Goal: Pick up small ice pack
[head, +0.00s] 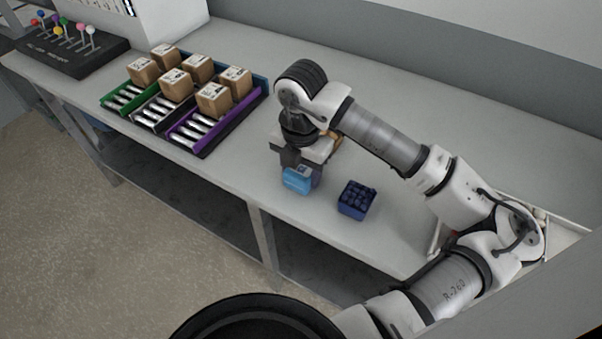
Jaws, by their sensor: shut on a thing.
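The small ice pack (296,181), a light blue block, is in the head view just below my gripper near the table's front edge. My gripper (298,170) points down and is shut on it. The fingers are mostly hidden by the wrist and the pack. I cannot tell whether the pack touches the table. A darker blue-purple shape shows right beside it, partly hidden.
A dark blue box (354,203) with several round dark items stands to the right. Green, black and purple chutes (200,137) bear several cardboard boxes on the left. A stand with coloured knobs (70,55) is far left.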

